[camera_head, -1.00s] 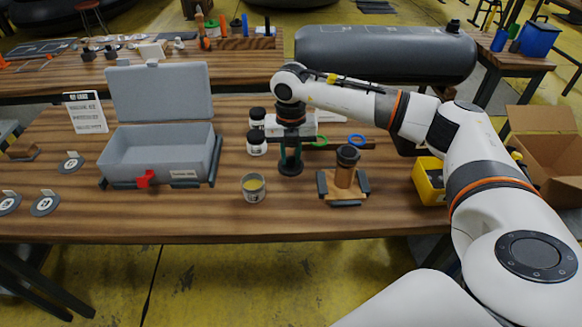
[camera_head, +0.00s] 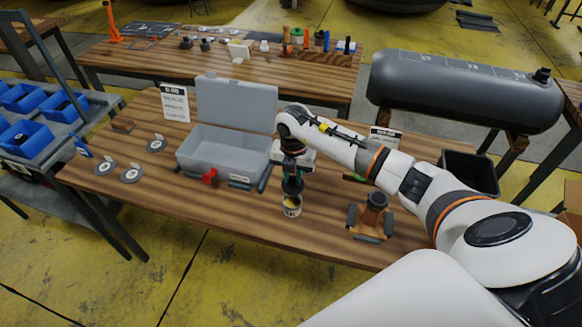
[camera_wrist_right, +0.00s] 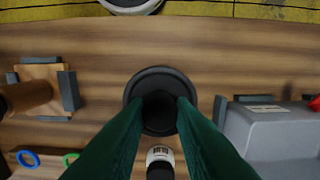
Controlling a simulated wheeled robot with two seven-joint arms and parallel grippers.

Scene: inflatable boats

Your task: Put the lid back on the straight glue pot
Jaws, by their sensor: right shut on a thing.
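My right gripper (camera_head: 292,180) points straight down over the table, its green fingers shut on the round black lid (camera_wrist_right: 145,82). The glue pot (camera_head: 291,206), pale with a yellowish inside, stands open and upright just in front of and below the lid in the head view. In the right wrist view only part of the pot's pale rim (camera_wrist_right: 131,7) shows at the top edge; the lid appears offset from it. The gap between lid and pot is hard to judge. My left gripper is not in view.
A grey open case (camera_head: 222,152) stands left of the pot. A wooden block with a brown cylinder (camera_head: 375,205) is to the right. A small dark-lidded jar (camera_wrist_right: 160,157) stands behind the lid. A large grey tank (camera_head: 465,90) is behind at right.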

